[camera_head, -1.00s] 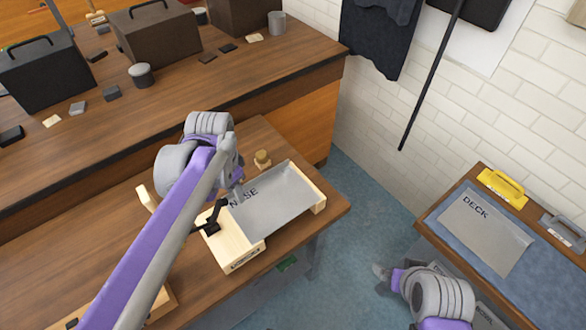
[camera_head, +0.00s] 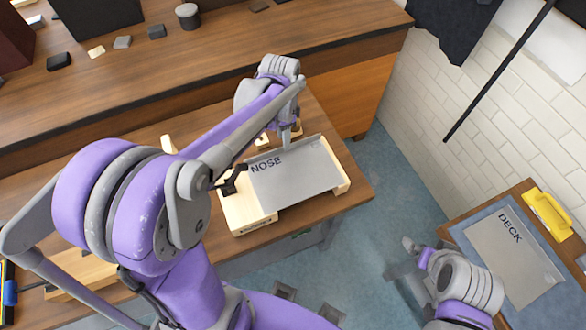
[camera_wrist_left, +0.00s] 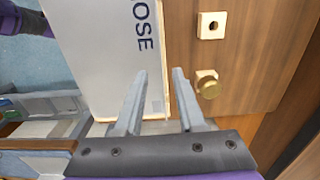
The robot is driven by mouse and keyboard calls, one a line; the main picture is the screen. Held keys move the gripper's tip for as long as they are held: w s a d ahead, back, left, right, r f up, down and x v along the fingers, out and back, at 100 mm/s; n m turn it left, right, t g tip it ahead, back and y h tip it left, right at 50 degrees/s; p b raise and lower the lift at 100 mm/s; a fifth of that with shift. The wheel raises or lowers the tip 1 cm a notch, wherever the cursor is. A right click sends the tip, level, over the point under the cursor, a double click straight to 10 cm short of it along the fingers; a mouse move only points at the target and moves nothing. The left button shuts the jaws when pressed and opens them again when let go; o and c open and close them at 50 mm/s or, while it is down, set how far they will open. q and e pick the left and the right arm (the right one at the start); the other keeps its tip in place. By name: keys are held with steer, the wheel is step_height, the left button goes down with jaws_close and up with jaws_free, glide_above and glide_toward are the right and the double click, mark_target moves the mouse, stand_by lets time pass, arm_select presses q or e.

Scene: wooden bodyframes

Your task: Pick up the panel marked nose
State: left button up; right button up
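The grey panel marked NOSE (camera_head: 300,180) rests in a light wooden frame (camera_head: 248,212) on the brown bench. It also shows in the left wrist view (camera_wrist_left: 95,50). My left gripper (camera_head: 288,135) is at the panel's back edge, just beyond the lettering. In the left wrist view, its two fingers (camera_wrist_left: 160,75) are apart, with the panel's edge between their lines and no visible grip on it. My right gripper (camera_head: 408,244) is low over the floor, right of the bench; its fingers are too small to read.
A DECK panel (camera_head: 512,255) lies on a blue mat on the right table, beside a yellow handled tool (camera_head: 548,214). In the left wrist view, a brass knob (camera_wrist_left: 208,86) and a square wooden block (camera_wrist_left: 211,25) stand close to the gripper. Blue floor separates the tables.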

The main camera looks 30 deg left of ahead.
arm_select(q)
step_height(320, 180, down, 4)
steer(key=shift+a+r, duration=0.15)
steer(key=shift+r, duration=0.05)
jaws_close()
stand_by(1.4)
